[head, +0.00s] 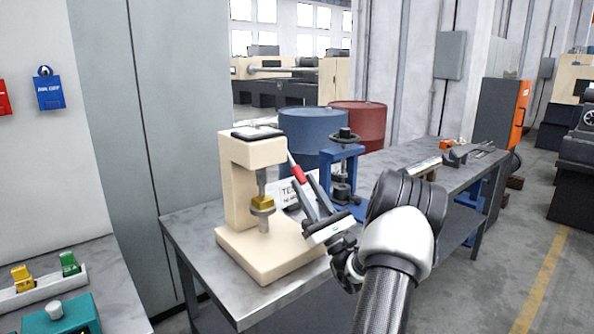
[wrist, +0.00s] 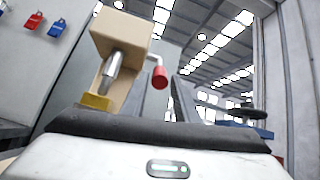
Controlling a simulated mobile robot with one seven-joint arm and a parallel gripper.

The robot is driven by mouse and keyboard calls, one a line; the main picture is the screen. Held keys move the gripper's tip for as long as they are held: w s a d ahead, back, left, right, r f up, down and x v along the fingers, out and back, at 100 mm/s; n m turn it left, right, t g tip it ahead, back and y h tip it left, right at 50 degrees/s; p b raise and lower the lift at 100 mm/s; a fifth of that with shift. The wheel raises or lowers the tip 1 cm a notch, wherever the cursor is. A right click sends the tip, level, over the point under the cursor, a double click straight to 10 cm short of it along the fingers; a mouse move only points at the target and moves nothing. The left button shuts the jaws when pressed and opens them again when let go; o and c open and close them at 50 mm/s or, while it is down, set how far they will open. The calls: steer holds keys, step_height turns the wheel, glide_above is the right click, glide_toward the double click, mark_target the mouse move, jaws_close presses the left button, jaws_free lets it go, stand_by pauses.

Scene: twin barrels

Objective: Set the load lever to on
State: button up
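The load lever (head: 298,173) is a thin rod with a red grip, on the right side of a cream bench press (head: 238,185). The lever leans, with its red grip at the lower end. In the wrist view the red grip (wrist: 160,77) shows near the fingertips, between the two dark fingers. My gripper (head: 306,182) is open, its fingers pointing up toward the grip. In the wrist view the gap between the fingers (wrist: 168,88) is visible, and the right finger looks apart from the grip. I cannot tell whether the left finger touches it.
The press stands on a grey workbench (head: 200,250). A blue press (head: 343,170) and a partly hidden white sign (head: 284,192) are close behind my gripper. A blue barrel (head: 312,125) and a red barrel (head: 362,122) stand behind the bench.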

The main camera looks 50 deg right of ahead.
mark_target(300, 174)
steer(key=d+v, duration=0.1)
steer(key=v, duration=0.9)
steer(key=shift+s+a, duration=0.15)
steer(key=shift+a, duration=0.35)
steer(key=shift+f, duration=0.15)
